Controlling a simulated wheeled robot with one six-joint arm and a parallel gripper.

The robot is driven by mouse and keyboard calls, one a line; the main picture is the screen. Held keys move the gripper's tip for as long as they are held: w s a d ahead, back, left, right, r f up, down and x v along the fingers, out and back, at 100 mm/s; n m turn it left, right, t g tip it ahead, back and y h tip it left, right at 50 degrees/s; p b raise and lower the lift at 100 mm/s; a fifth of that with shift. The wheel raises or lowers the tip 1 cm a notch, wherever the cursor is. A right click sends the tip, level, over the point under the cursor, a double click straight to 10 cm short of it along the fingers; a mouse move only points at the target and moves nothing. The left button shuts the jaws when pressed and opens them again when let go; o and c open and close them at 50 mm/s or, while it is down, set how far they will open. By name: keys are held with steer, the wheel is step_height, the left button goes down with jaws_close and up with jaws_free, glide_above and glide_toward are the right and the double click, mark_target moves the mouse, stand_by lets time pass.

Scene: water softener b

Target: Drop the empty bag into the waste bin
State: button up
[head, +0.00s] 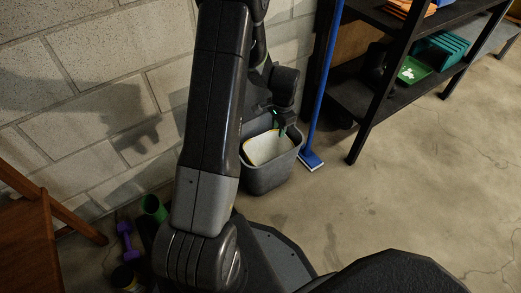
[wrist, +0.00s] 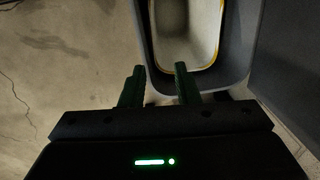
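The grey waste bin (head: 268,180) stands on the floor against the block wall. Its rim and side also fill the top right of the wrist view (wrist: 238,45). A pale bag with a yellow edge (head: 264,149) lies inside the bin's mouth; it also shows in the wrist view (wrist: 190,45). My gripper (head: 281,129) is over the bin's rim at its far right side. In the wrist view its two green fingers (wrist: 159,70) are apart with nothing between them. The bag lies beyond the fingertips, clear of them.
A blue-handled broom (head: 318,110) leans beside the bin, next to a dark shelf rack (head: 372,105). A wooden chair (head: 28,225), a purple dumbbell (head: 126,241) and a green cup-like item (head: 153,208) are at the left. The floor at right is clear.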

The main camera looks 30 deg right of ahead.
steer(key=shift+r, duration=0.15)
step_height(320, 180, up, 14)
steer(key=s+p, duration=0.1)
steer(key=p, duration=0.3)
steer(key=shift+f+p, duration=0.25)
steer(key=shift+p, duration=0.15)
steer(key=shift+f, duration=0.1)
step_height(320, 180, down, 13)
steer(key=b, duration=0.5)
steer(key=shift+w+r+p, duration=0.25)
steer(key=shift+r+p, duration=0.55)
steer(key=shift+r, duration=0.1)
steer(key=shift+w+r+p, duration=0.25)
steer(key=shift+r+p, duration=0.55)
steer(key=shift+r, duration=0.1)
steer(key=shift+f, duration=0.1)
